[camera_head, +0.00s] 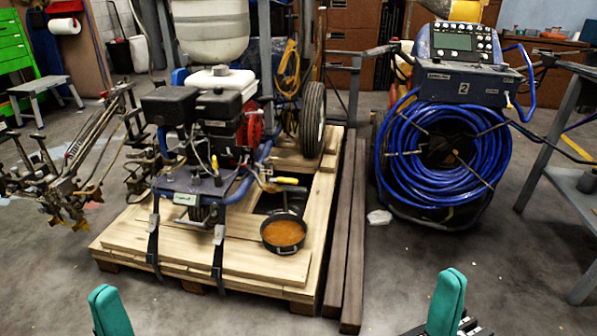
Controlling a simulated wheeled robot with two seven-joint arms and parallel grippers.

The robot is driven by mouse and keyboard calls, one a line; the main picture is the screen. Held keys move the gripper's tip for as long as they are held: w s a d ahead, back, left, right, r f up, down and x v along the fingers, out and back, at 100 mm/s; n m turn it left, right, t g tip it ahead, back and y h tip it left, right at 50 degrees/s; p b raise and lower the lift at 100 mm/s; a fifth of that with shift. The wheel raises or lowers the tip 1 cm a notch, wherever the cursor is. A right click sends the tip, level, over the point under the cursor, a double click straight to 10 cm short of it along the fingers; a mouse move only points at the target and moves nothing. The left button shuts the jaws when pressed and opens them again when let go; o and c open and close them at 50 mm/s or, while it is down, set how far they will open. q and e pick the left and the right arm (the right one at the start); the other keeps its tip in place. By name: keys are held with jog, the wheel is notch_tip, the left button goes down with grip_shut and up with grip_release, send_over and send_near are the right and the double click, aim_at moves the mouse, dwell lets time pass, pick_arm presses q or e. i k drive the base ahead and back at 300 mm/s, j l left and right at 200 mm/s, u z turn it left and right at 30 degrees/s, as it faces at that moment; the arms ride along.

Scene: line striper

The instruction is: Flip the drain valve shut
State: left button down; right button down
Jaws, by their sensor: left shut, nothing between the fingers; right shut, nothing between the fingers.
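The line striper (205,185) stands on a wooden pallet (130,240). A small valve with a yellow lever (285,180) sits at its front right, above a round black pan (284,236) holding brown liquid. The lever points to the right, roughly level. I cannot make out any flow from the valve. My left gripper (107,296) shows as a teal tip at the bottom edge, shut and empty. My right gripper (449,284) shows as a teal tip at the bottom right, shut and empty. Both are well apart from the valve, nearer to me.
Dark beams (346,235) lie along the pallet's right side. A blue hose reel (440,150) with a control box stands beyond them at right. A metal table (575,185) is at the far right. Black straps hang over the pallet's front. The floor in front is clear.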

aim_at(280, 179)
jog(key=i+l+u, duration=0.3)
jog(key=i+l, duration=0.15)
jog(key=i, duration=0.15)
jog(key=i+l+u, duration=0.35)
jog(key=i+l, duration=0.2)
